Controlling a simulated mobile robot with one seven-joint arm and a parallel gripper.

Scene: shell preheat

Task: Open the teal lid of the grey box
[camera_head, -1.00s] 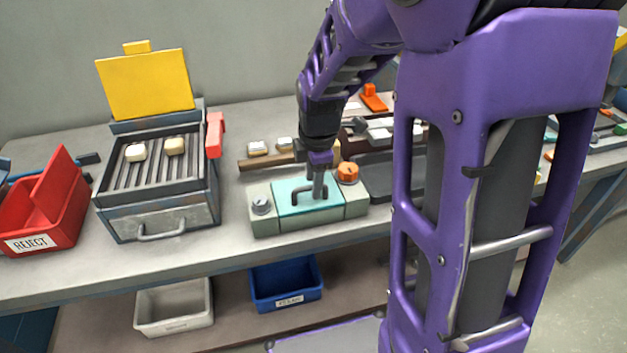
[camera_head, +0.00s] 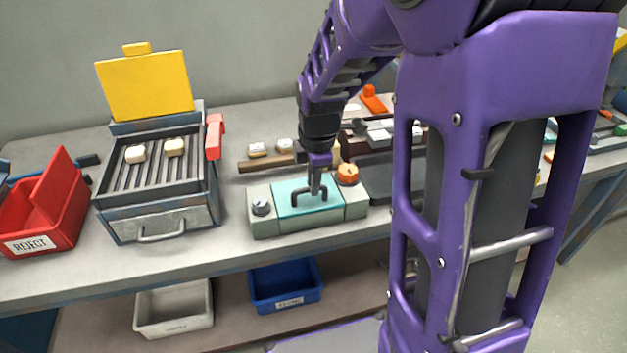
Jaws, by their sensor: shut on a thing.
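The grey box (camera_head: 262,226) stands on the workbench, left of my purple arm. Its teal lid (camera_head: 290,207) lies flat and closed on top, with a dark bar handle (camera_head: 297,196) standing on it. My gripper (camera_head: 316,190) points down from above and is shut on the handle's right part. The fingertips are small in this view and partly merge with the dark handle. A grey knob (camera_head: 261,207) sits on the box's left end, and an orange knob (camera_head: 347,174) on its right end.
A grill with an open yellow lid (camera_head: 146,85) and a red handle (camera_head: 214,137) stands to the left. A red reject bin (camera_head: 32,217) is farther left. A wooden handle (camera_head: 264,164) lies behind the box. A dark tray (camera_head: 378,180) is close on the right.

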